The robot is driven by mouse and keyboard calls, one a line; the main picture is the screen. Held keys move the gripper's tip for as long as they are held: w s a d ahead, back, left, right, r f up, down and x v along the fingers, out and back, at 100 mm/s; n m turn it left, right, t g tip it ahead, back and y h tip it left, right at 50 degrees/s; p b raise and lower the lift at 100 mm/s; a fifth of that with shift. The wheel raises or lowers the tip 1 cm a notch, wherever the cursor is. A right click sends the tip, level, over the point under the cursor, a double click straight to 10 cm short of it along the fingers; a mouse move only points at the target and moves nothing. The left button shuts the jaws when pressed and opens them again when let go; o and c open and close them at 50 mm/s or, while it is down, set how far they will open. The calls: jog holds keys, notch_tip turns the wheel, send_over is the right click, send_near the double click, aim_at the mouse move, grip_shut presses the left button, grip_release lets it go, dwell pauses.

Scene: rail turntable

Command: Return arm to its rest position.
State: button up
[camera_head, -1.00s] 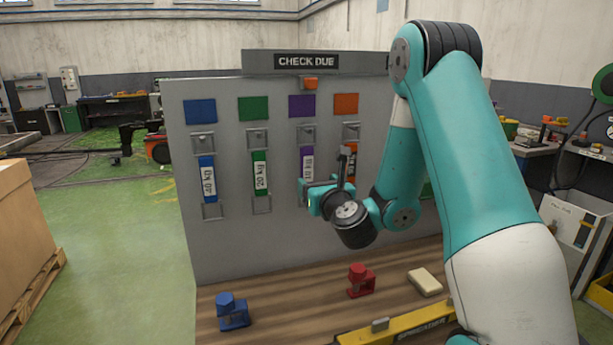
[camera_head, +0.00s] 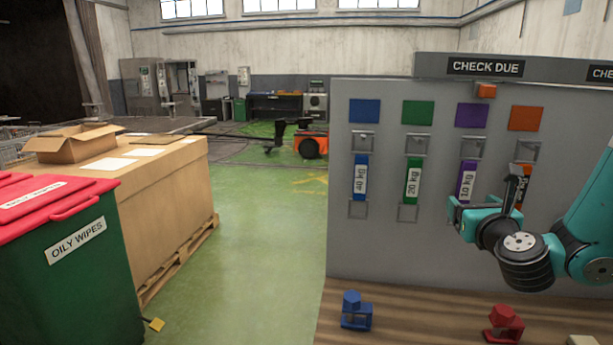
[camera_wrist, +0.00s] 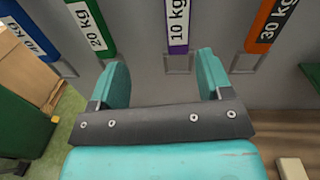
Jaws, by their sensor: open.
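My gripper (camera_head: 482,207) is in front of the grey tag board (camera_head: 385,235), near the purple and orange tags, and holds nothing. In the wrist view its two teal fingers (camera_wrist: 163,75) stand wide apart, with only the board behind them. The purple 10 kg tag (camera_wrist: 177,22) hangs beyond the gap between them. My arm (camera_head: 590,225) comes in from the right edge of the head view, where most of it is cut off.
A blue clamp (camera_head: 356,312) and a red clamp (camera_head: 504,325) stand on the wooden bench (camera_head: 425,325) below the board. A green oily-wipes bin (camera_head: 85,270) and a large carton (camera_head: 170,190) stand at left. Green floor (camera_head: 250,270) between carton and board is clear.

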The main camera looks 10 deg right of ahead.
jog(key=s+a+r+n+g+y, duration=0.1)
jog(key=s+a+n+g+y, duration=0.25)
jog(key=a+n, duration=0.5)
jog(key=s+a+n+g+y, duration=0.2)
jog(key=a+n+y, duration=0.3)
jog(key=a+n, duration=0.35)
jog(key=s+a+r+n+g+y, duration=0.1)
jog(key=s+a+n+g+y, duration=0.25)
jog(key=a+n, duration=0.5)
jog(key=s+f+n+g+h, duration=0.2)
jog(key=s+n+g, duration=0.6)
jog(key=s+n, duration=1.1)
jog(key=shift+d+h, duration=0.3)
jog(key=shift+h, duration=0.6)
